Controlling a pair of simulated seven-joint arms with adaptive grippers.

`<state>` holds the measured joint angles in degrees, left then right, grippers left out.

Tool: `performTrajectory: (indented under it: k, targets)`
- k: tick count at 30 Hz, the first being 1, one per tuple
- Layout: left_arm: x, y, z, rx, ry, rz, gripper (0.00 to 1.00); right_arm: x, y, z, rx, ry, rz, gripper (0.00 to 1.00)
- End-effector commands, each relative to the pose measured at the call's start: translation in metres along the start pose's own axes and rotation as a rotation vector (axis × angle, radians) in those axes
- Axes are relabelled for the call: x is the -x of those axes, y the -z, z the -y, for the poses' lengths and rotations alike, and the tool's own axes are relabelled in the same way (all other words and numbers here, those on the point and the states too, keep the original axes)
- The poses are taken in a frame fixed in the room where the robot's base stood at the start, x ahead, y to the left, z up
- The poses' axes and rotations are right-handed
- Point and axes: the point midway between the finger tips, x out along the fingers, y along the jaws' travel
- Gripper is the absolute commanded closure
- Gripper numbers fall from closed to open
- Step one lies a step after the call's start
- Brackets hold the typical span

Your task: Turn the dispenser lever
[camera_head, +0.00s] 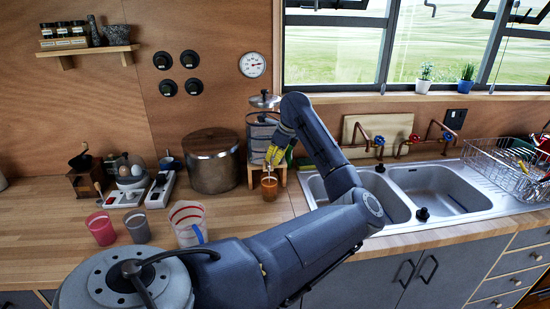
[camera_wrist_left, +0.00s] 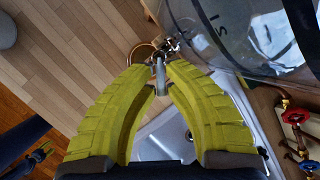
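The dispenser (camera_head: 262,132) is a clear, banded vessel with a knobbed lid on a wooden stand at the back of the counter. In the wrist view its clear wall (camera_wrist_left: 235,30) fills the upper right, with a metal tap (camera_wrist_left: 167,46) beside it. The tap's lever (camera_wrist_left: 160,76) lies between the tips of my left gripper (camera_wrist_left: 160,72). The yellow fingers lean in close on either side of it; I cannot tell whether they press on it. In the head view my left gripper (camera_head: 274,150) is at the dispenser's front. An amber glass (camera_head: 269,188) is below the tap.
A large pot (camera_head: 211,161) stands left of the dispenser. Cups (camera_head: 101,228) and a measuring jug (camera_head: 188,222) are nearer the front left. A double sink (camera_head: 437,190) is on the right, with a wire dish rack (camera_head: 500,165) beyond. Wooden counter (camera_head: 245,218) is clear in front.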

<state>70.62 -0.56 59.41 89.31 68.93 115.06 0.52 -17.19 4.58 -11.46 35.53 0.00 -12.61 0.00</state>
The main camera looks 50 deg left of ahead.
Motion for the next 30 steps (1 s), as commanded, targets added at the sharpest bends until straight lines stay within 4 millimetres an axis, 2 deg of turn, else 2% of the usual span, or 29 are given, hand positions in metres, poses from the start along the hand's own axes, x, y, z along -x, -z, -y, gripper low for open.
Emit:
performTrajectory:
  k: [2,9,14,30]
  targets:
    - [0.0,0.0,0.0,0.0,-0.001,0.0,0.82,0.0,0.0,0.0,0.0,0.0,0.0,0.56]
    - [0.001,0.0,0.0,0.0,0.001,0.001,0.82,0.0,0.0,-0.002,0.001,-0.002,0.0,0.56]
    - [0.011,0.0,0.001,0.0,0.003,0.0,0.82,0.0,0.0,-0.001,0.0,-0.001,0.0,0.56]
    - [0.098,0.0,0.001,0.0,0.003,-0.001,0.82,0.0,0.0,0.0,0.0,0.0,0.0,0.56]
